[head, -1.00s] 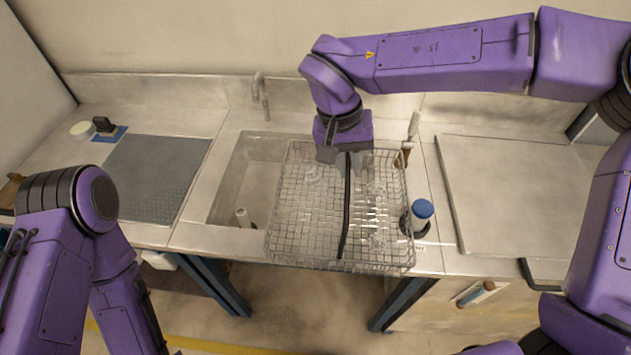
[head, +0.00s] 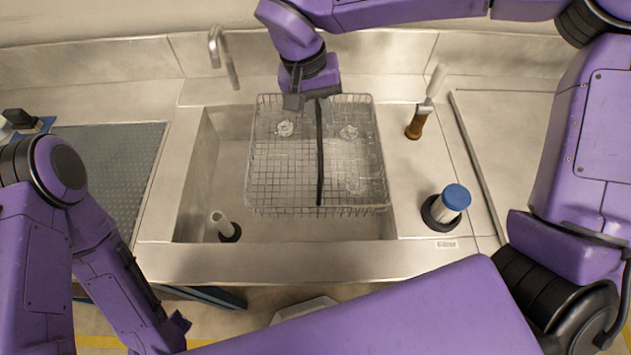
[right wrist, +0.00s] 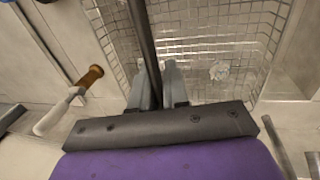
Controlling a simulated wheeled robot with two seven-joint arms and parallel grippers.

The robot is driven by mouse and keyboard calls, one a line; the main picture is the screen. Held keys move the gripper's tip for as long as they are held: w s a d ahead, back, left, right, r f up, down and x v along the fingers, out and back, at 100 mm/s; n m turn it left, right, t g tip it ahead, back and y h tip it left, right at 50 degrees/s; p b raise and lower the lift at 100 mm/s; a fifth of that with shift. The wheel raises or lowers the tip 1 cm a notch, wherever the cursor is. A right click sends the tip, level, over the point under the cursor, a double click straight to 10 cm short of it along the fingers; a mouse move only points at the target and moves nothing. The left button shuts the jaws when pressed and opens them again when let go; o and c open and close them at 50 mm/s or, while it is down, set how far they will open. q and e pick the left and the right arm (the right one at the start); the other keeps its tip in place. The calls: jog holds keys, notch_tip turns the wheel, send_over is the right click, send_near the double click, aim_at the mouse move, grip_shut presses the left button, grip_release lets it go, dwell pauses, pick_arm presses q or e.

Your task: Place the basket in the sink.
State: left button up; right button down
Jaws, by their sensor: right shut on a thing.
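The wire basket (head: 285,180) has a black handle bar (head: 320,155) across its middle and holds a few small clear glass pieces. It is over the right part of the sink (head: 185,215); whether it touches the sink floor I cannot tell. My right gripper (head: 318,98) is at the basket's far side, shut on the black handle. In the right wrist view the gripper (right wrist: 158,85) has its fingers on either side of the handle, with the basket mesh (right wrist: 185,25) beyond. My left arm shows at the left; its fingers are not in view.
A faucet (head: 222,55) stands behind the sink. A white standpipe (head: 221,222) is in the sink's front left corner. A grey mat (head: 105,165) lies left.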

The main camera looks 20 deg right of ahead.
jog(key=w+a+p+x, duration=0.1)
jog(key=a+x, duration=0.2)
jog(key=x, duration=1.3)
jog(key=shift+x, duration=0.75)
jog(key=c, duration=1.1)
grip_release()
jog(key=shift+s+a, duration=0.1)
jog(key=shift+a, duration=0.1)
jog(key=b+v, duration=0.1)
jog(key=v, duration=1.1)
